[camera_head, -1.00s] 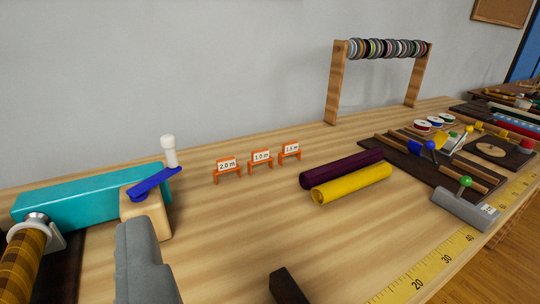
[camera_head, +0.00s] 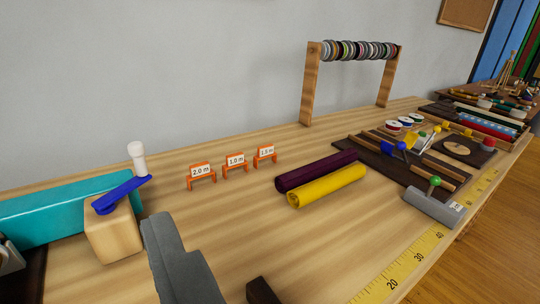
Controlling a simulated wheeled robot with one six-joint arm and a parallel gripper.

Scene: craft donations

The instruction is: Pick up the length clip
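Three orange length clips stand in a row on the wooden table near the wall. The left clip (camera_head: 202,174) is labelled 2.0 m. The middle clip (camera_head: 236,165) is labelled 1.0 m. The right clip (camera_head: 265,156) carries a small label that seems to read 1.5 m. A grey part that looks like my gripper (camera_head: 180,265) rises from the bottom edge, in front of the clips and apart from them. Its fingertips cannot be made out clearly, so its opening is unclear. I see no clip held.
A purple roll (camera_head: 315,170) and yellow roll (camera_head: 328,186) lie right of the clips. A teal box (camera_head: 60,212) and wooden block with blue lever (camera_head: 113,233) stand left. A dark block (camera_head: 262,291) shows at the bottom. A spool rack (camera_head: 310,90) stands behind.

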